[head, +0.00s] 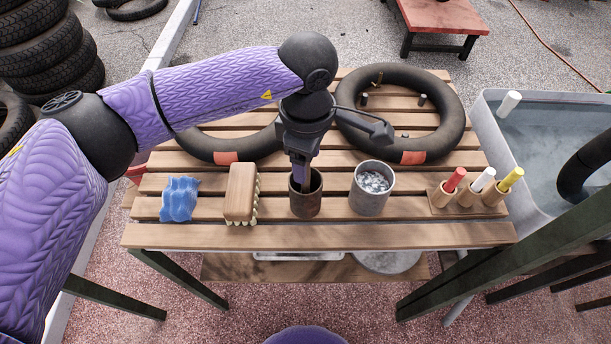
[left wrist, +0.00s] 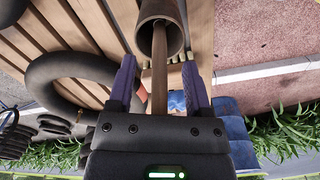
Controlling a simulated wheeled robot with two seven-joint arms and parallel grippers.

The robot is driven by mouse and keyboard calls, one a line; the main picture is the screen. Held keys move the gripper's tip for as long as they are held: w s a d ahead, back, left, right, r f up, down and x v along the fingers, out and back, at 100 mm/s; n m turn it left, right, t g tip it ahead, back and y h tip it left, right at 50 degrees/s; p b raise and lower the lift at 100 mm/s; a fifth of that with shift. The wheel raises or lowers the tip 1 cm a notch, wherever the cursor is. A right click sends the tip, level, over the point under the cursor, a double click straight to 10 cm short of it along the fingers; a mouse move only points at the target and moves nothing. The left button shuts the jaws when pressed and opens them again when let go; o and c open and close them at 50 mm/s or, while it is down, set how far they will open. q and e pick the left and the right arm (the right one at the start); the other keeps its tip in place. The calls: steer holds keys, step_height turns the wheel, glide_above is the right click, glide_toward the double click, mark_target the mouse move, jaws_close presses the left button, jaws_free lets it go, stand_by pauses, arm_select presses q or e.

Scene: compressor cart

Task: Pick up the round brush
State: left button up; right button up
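A wooden handle (left wrist: 159,70) stands in a brown cup (head: 306,199) on the slatted bench; I take it to be the round brush, its head hidden in the cup. The cup also shows in the left wrist view (left wrist: 146,35). My left gripper (head: 302,165) points down just above the cup. In the left wrist view, my left gripper (left wrist: 159,88) is open, with one finger on each side of the handle and gaps between. My right gripper is in neither view.
Left of the cup are a rectangular wooden brush (head: 240,193) and a blue crumpled cloth (head: 180,199). Right are a metal can (head: 372,200) and a holder with three coloured sticks (head: 468,199). Black inner tubes (head: 446,105) lie behind. A water tub (head: 490,127) stands at the right.

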arm_select(q)
steer(key=c, duration=0.7)
jaws_close()
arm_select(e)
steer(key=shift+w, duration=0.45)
arm_select(q)
steer(key=shift+r, duration=0.1)
